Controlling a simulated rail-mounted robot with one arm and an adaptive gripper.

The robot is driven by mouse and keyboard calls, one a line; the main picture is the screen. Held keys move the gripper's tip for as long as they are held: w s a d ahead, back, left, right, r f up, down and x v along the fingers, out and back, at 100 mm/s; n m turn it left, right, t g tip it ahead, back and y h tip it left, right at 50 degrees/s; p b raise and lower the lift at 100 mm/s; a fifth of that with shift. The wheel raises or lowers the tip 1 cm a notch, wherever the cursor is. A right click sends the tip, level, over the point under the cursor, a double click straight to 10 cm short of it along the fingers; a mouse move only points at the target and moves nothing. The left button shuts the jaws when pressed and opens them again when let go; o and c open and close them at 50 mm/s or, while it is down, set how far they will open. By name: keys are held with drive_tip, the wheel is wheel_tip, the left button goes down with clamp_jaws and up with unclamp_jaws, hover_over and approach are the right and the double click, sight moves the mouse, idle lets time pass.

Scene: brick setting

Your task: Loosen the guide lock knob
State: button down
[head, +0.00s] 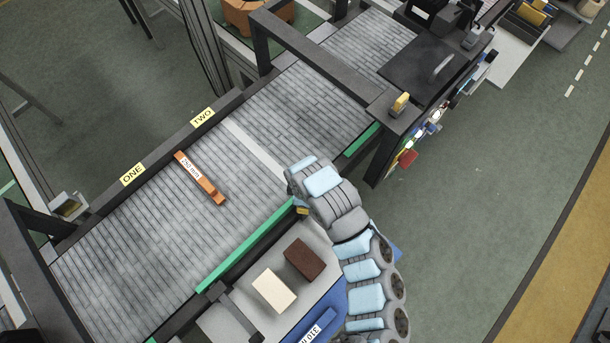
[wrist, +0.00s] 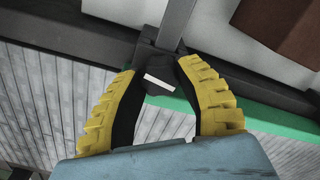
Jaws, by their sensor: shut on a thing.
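The guide lock knob (wrist: 166,66) is dark and carries a white bar mark. It sits on a dark bracket at the guide's edge in the wrist view. My gripper (wrist: 158,76) has its two yellow-ridged fingers on either side of the knob, shut on it. In the head view my gripper (head: 301,208) reaches down to the conveyor's near edge, and my arm hides the knob there. The green guide (head: 245,247) runs along the near side of the conveyor and also shows in the wrist view (wrist: 262,119).
The grey slatted conveyor (head: 120,245) holds an orange bar (head: 200,178) marked 250 mm. A cream block (head: 274,291) and a brown block (head: 305,259) lie on the near side surface.

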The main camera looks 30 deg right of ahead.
drive_tip(key=shift+f+n, duration=0.1)
drive_tip(key=shift+n, duration=0.7)
drive_tip(key=shift+b, duration=0.3)
drive_tip(key=c, duration=0.6)
unclamp_jaws()
drive_tip(key=shift+r, duration=6.05)
